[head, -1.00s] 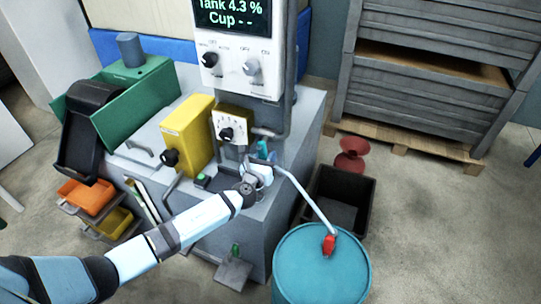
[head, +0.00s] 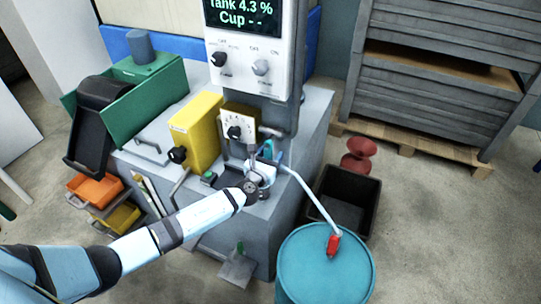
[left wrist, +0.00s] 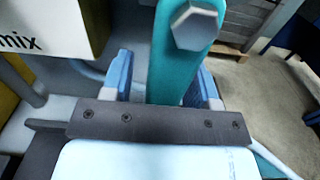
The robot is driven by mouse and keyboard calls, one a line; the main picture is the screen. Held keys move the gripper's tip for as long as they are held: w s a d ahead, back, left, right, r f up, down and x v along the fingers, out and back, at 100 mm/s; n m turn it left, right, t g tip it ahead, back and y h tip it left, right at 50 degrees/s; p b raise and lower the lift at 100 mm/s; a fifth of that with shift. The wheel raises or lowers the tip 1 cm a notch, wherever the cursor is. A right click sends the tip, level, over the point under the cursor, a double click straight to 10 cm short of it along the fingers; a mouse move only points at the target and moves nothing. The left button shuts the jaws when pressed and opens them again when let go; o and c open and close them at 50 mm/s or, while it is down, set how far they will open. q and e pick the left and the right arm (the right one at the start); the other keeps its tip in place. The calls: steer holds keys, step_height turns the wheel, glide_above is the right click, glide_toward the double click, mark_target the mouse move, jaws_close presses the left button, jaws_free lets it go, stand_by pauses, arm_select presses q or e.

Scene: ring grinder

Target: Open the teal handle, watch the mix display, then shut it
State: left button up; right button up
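The teal handle (left wrist: 178,62) with a hex bolt head stands between my left gripper's two blue fingers in the left wrist view. A gap shows on its left side; the right finger is close to it, and I cannot tell if they touch. My left gripper (left wrist: 163,88) is open around it. In the head view the left gripper (head: 262,168) is at the machine's front, below the dial box, and the handle there is too small to make out clearly. The mix display (head: 243,14) reads "Tank 4.3 %" and "Cup - -". My right gripper is out of view.
A yellow box (head: 195,130) and a white dial plate (head: 238,129) stand beside the left gripper. A blue drum (head: 325,270) with a red-tipped pipe and a black bin (head: 345,200) are to the right. A green trough (head: 150,95) sits at left.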

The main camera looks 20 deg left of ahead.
arm_select(q)
steer(key=s, duration=1.4)
steer(key=shift+a+p, duration=0.25)
steer(key=shift+p, duration=0.05)
steer(key=shift+w, duration=0.1)
